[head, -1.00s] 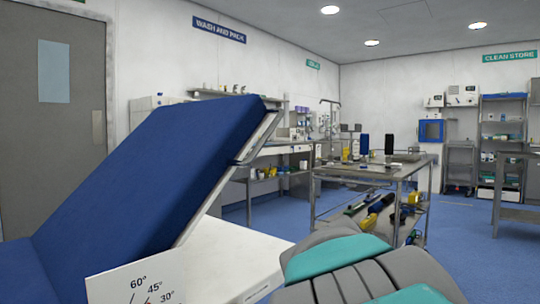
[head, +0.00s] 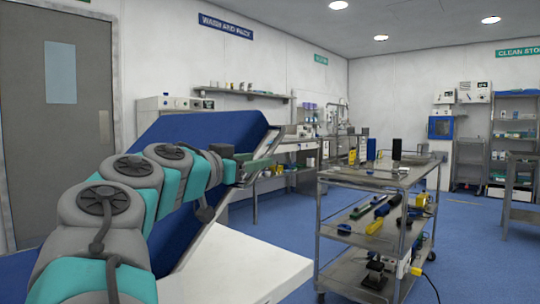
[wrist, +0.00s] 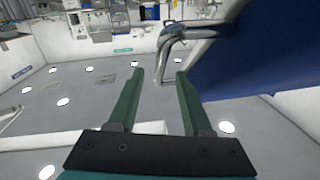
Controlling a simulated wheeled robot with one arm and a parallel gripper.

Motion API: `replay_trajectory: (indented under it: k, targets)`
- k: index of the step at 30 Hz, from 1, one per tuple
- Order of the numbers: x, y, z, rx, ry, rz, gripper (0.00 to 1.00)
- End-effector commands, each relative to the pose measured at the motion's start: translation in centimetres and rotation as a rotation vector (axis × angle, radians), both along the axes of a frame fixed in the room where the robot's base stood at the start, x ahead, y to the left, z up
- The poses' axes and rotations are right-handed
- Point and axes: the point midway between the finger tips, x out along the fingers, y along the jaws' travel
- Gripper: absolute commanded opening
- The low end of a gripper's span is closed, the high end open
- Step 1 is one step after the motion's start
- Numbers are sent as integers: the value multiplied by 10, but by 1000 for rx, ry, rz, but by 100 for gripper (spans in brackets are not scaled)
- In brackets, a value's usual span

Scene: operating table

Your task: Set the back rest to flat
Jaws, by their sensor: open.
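The blue back rest (head: 195,130) of the operating table is tilted up at a steep slope in the head view, partly hidden by my arm. It fills the upper right of the wrist view (wrist: 262,55). A bent metal handle bar (wrist: 185,30) sticks out from its edge. My gripper (wrist: 160,73) is open, its two green fingers pointing at the bar. The bar's near part shows between or just beyond the fingertips; I cannot tell which. In the head view my gripper (head: 264,158) is at the back rest's upper right edge.
A white table base (head: 240,262) lies below the back rest. A metal trolley (head: 375,182) with bottles and tools on its shelves stands to the right. Blue floor is open around the trolley. A grey door (head: 62,120) is at the left.

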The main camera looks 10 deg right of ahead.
Motion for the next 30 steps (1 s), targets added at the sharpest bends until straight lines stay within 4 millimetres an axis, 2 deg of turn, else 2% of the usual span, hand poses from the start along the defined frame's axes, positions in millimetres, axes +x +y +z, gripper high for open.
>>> replay_trajectory:
  k: [8, 21, 30]
  targets:
    - [6, -5, -1, 6, 1, 2, 50]
    - [48, -50, -1, 6, 2, 0, 50]
    - [54, -56, -1, 4, 0, 2, 50]
